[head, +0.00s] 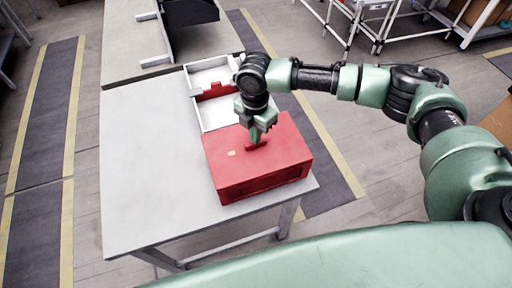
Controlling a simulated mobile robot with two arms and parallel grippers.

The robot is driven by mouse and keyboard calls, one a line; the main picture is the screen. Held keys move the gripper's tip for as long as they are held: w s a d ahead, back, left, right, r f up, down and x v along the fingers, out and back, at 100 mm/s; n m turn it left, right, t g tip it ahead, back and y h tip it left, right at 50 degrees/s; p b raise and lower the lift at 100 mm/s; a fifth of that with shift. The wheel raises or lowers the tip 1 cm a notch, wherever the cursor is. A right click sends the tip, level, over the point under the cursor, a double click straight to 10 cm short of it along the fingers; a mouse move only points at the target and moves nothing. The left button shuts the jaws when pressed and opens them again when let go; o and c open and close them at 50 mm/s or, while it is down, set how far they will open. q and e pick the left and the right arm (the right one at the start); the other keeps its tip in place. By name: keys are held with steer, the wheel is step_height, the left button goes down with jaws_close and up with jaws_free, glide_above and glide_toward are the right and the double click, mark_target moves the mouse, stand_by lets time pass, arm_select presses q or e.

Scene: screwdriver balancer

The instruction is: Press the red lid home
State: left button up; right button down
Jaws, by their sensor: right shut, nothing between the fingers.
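A red case (262,188) stands on the grey table near its front right corner. Its red lid (285,150) lies flat over the top, and I cannot tell whether it sits fully down. My right gripper (256,140) points downward at the lid's top, near its back middle. It is shut and empty, with its fingertips at or just above the lid; contact is not clear. The gripper covers part of a darker red feature on the lid. My left gripper is not in view.
White trays (208,76) with a red piece (215,91) stand directly behind the case. The left part of the grey table (150,170) is clear. A dark holder (190,14) stands on a further table. Wheeled racks stand at the back right.

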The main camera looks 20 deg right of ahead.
steer(key=shift+f, duration=0.3)
stand_by(0.6)
step_height(320, 180, up, 5)
steer(key=p, duration=0.5)
stand_by(0.5)
